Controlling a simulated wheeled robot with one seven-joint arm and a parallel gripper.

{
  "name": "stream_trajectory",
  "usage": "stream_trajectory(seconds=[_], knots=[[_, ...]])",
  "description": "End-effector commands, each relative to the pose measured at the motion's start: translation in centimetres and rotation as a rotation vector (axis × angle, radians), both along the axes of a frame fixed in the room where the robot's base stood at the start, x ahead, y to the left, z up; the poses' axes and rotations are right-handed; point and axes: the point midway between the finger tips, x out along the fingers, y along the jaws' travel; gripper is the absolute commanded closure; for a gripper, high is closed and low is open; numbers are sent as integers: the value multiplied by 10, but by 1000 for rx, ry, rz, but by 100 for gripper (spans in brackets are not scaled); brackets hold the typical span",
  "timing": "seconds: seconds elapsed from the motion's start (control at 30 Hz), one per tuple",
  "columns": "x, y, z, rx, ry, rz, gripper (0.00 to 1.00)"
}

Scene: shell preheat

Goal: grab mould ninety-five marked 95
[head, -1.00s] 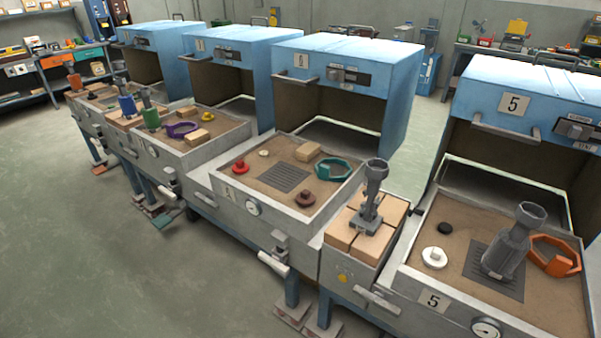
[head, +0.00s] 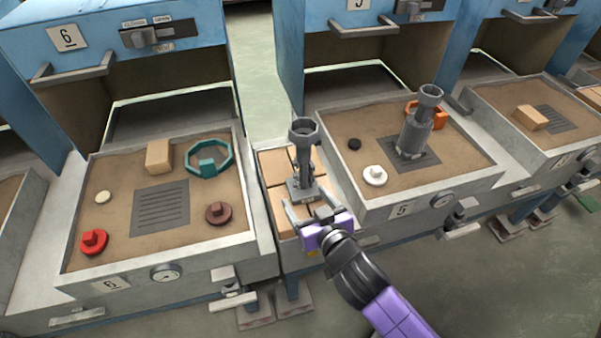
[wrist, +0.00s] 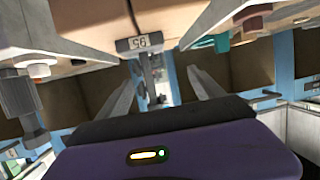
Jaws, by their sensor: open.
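A grey mould (head: 304,160) with a cup-like top and a flat base stands upright on tan bricks on a narrow stand between stations 6 and 5. In the wrist view the picture is upside down, and the mould's plate (wrist: 139,43) reads 95. My gripper (head: 312,205), with purple jaw body, is open and low at the near side of this mould. In the wrist view the mould's stem shows between my two fingers; I cannot tell whether it lies fully between the tips. A second grey mould (head: 416,128) leans slightly on station 5; its marking is not readable.
Station 6's sand tray (head: 180,250) holds a teal ring (head: 209,160), a brick and small red, brown and cream pieces. Station 5's tray (head: 350,205) holds an orange ring (head: 440,117) and white and black pieces. Blue hoods rise behind. Open floor lies at the lower right.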

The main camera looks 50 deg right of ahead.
Motion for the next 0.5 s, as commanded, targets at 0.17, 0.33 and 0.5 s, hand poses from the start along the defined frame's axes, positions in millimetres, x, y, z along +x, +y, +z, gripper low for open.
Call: stream_trajectory(seconds=[0.17, 0.33, 0.5], knots=[[24, -30, 10, 1, -19, -90, 23], [34, -41, 10, 3, -21, -113, 23], [48, -51, 7, 3, -21, -111, 23]])
